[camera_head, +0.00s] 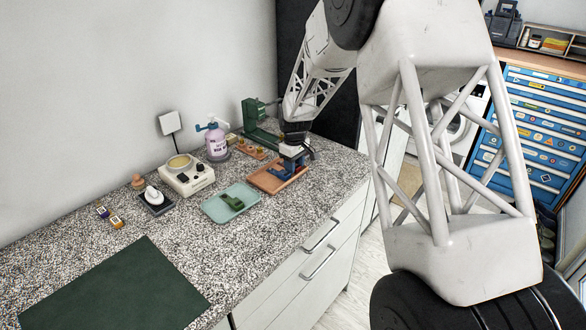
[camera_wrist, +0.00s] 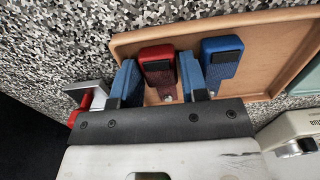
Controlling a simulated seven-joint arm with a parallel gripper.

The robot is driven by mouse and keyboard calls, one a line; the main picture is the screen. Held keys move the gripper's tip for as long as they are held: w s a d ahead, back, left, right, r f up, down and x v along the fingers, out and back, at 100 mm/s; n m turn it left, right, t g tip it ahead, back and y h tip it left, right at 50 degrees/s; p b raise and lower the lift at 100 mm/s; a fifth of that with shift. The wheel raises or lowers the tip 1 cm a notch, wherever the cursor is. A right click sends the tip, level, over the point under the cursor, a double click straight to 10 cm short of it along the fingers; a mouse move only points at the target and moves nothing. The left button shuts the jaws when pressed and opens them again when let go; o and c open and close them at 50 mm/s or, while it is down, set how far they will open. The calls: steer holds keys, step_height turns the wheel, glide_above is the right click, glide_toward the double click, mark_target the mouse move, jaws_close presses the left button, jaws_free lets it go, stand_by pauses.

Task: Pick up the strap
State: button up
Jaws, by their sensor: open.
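A wooden tray (camera_head: 262,181) stands on the counter and also shows in the wrist view (camera_wrist: 275,45). In it lie a red strap-like piece (camera_wrist: 158,62) and a blue strap-like piece (camera_wrist: 222,55), side by side. My gripper (camera_wrist: 157,80) is open, its two blue fingers on either side of the red piece; contact cannot be told. The blue piece is just right of the right finger. In the head view my gripper (camera_head: 291,153) is low over the tray and hides part of it. A green strap-like piece (camera_head: 231,202) lies on a teal tray (camera_head: 215,211).
A green machine (camera_head: 255,120) stands behind. A metal and red thing (camera_wrist: 85,100) is close left of my fingers. A dark green mat (camera_head: 110,290) lies front left.

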steer(key=c, duration=0.6)
steer(key=shift+r, duration=0.15)
steer(key=shift+r, duration=1.5)
steer(key=s, duration=0.5)
steer(key=s+d+r, duration=0.1)
steer(key=s, duration=0.4)
steer(key=s+d, duration=0.1)
steer(key=s, duration=0.4)
steer(key=shift+s+r, duration=0.3)
steer(key=shift+s, duration=0.1)
steer(key=w+r, duration=0.2)
steer(key=w, duration=0.7)
steer(key=w+r, duration=0.2)
steer(key=w, duration=0.7)
steer(key=w+a+r, duration=0.1)
steer(key=w+r, duration=0.2)
steer(key=w, duration=0.6)
steer(key=shift+w+a, duration=0.1)
steer(key=shift+w, duration=0.3)
